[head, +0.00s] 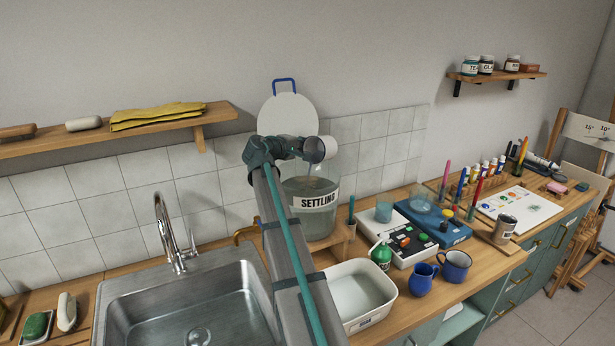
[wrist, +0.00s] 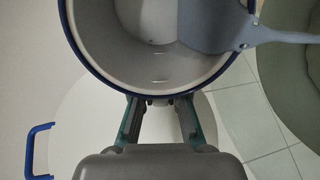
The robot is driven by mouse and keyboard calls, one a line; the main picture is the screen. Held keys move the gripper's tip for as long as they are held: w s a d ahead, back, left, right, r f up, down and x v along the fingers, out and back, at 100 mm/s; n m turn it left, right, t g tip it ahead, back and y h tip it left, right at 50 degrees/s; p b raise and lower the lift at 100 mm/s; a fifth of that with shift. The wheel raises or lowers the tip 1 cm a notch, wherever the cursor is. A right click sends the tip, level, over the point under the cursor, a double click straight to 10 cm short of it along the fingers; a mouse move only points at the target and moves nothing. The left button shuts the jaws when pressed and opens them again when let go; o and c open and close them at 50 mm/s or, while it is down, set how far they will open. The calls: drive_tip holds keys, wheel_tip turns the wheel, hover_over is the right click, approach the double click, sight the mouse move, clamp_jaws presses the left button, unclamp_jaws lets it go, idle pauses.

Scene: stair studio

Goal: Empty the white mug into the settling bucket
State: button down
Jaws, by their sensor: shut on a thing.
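My gripper (head: 302,149) is shut on the white mug (head: 329,146) and holds it tipped above the settling bucket (head: 332,200). In the wrist view, my gripper's fingers (wrist: 160,102) meet at the outside of the mug (wrist: 105,55), below its dark blue rim. Grey liquid (wrist: 208,28) lies in the mug and runs out over the rim toward the right, where part of the bucket (wrist: 290,60) shows. The bucket is clear, carries a SETTLING label and holds murky liquid. My arm hides its left side in the head view.
A steel sink (head: 190,305) with a tap (head: 168,232) is at left.

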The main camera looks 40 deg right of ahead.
drive_tip(key=shift+a+f+h+b, duration=0.2)
drive_tip(key=shift+a+h+b, duration=0.1)
drive_tip(key=shift+b, duration=0.3)
drive_tip(key=shift+s+a+r+t+h+b, duration=0.15)
drive_tip(key=shift+h+b, duration=0.25)
drive_tip(key=shift+b, duration=0.85)
drive_tip(key=shift+w+a+r+t+h+b, duration=0.15)
drive_tip(key=shift+h+b, duration=0.25)
drive_tip(key=shift+b, duration=0.85)
drive_tip(key=shift+s+a+r+t+h+b, duration=0.15)
drive_tip(key=shift+h+b, duration=0.25)
drive_tip(key=shift+b, duration=0.85)
drive_tip(key=shift+f+h+b, duration=0.2)
drive_tip(key=shift+h+b, duration=0.1)
drive_tip(key=shift+b, duration=0.75)
